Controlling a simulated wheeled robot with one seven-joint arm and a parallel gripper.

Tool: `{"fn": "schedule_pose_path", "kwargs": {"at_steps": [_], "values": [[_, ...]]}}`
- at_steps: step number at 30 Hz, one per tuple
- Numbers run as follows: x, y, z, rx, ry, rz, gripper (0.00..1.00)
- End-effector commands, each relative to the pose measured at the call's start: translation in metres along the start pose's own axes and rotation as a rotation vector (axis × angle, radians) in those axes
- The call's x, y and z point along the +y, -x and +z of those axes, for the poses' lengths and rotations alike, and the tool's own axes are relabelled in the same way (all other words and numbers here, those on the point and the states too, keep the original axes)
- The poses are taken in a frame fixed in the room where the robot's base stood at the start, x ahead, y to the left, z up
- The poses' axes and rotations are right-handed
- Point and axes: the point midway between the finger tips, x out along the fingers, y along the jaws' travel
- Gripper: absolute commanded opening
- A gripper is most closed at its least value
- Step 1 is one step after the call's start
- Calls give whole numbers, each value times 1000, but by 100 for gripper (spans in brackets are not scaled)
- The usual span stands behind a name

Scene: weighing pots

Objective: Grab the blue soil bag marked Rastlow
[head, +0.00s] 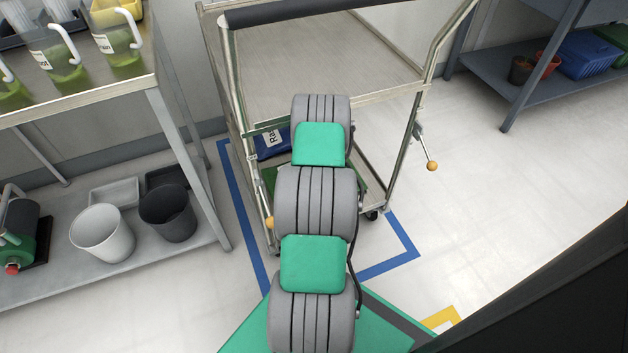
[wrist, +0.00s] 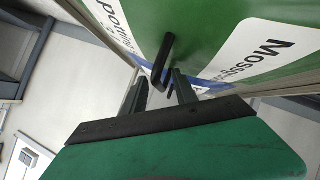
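The blue soil bag (head: 270,143) lies on the cart's lower shelf in the head view. Its white label shows "Ra"; my arm and the cart frame cover the rest. In the head view my gripper is hidden behind my own arm, which reaches toward the cart. In the wrist view my gripper (wrist: 160,82) has its two dark fingers apart, with no bag seen between them.
The metal cart (head: 390,55) has a bare upper deck and upright side posts around the lower shelf. A lever with an orange knob (head: 432,166) sticks out at right. A bench with jugs (head: 60,62) stands left. Floor right of the cart is clear.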

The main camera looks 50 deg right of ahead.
Motion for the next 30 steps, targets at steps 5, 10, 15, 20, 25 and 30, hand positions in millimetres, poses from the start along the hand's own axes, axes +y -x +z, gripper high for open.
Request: {"fn": "schedule_pose_path", "kwargs": {"at_steps": [5, 10, 15, 20, 25, 30], "values": [[0, 1, -1, 1, 1, -1, 31], [0, 1, -1, 1, 1, -1, 17], [-1, 1, -1, 1, 1, -1, 3], [-1, 1, -1, 1, 1, -1, 0], [-1, 1, -1, 1, 1, -2, 0], [-1, 1, -1, 1, 1, -2, 0]]}}
